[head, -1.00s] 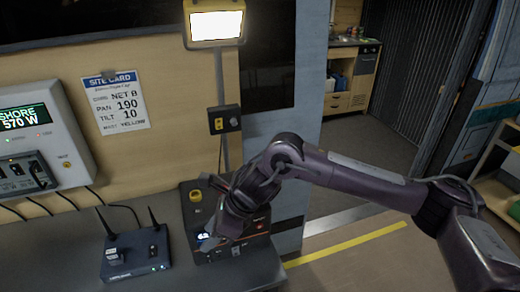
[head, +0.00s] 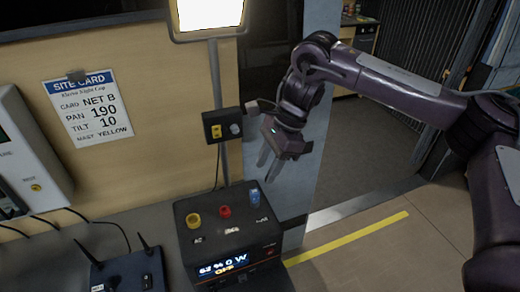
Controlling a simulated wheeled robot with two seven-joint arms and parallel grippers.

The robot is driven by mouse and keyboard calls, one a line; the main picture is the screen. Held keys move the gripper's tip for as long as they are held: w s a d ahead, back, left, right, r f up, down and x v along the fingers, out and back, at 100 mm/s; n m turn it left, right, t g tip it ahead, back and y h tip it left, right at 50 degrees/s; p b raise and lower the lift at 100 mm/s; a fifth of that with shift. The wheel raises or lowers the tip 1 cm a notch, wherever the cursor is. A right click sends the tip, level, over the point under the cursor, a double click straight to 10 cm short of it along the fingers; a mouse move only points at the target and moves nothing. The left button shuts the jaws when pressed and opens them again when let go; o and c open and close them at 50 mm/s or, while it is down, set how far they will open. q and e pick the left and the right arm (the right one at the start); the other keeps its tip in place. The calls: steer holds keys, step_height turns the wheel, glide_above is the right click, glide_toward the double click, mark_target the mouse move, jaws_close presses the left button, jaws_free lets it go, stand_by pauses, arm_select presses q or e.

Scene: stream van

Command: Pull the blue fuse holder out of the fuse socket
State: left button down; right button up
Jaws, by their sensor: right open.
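A small upright blue cylinder, which looks like the blue fuse holder (head: 255,196), stands at the right of the top of a black power unit. The fuse socket under it is too small to make out. My right gripper (head: 268,168) is open and empty, its fingers pointing down, a little above and to the right of the blue piece in the picture. It looks apart from the blue piece. My left gripper is not in view.
The black unit (head: 215,246) also carries a yellow ring (head: 193,220) and a red knob (head: 225,211); its display reads 62%, 0 W, OFF. A switch box (head: 222,125) on a pole stands behind. A router (head: 128,272) with antennas sits at left.

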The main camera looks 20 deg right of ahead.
mark_target(257, 190)
steer(key=x, duration=0.2)
steer(key=s+x, duration=0.1)
steer(key=x, duration=0.1)
steer(key=shift+a+f, duration=0.15)
steer(key=shift+f, duration=0.1)
steer(key=shift+w+p+x, duration=0.2)
steer(key=shift+p+x, duration=0.15)
steer(key=shift+x, duration=0.65)
steer(key=shift+a+f, duration=0.15)
steer(key=shift+f, duration=0.2)
steer(key=c, duration=0.5)
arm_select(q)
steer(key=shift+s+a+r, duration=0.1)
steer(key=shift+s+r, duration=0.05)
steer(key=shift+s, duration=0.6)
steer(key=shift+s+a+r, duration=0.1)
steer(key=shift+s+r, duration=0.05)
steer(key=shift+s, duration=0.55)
arm_select(e)
jaws_close()
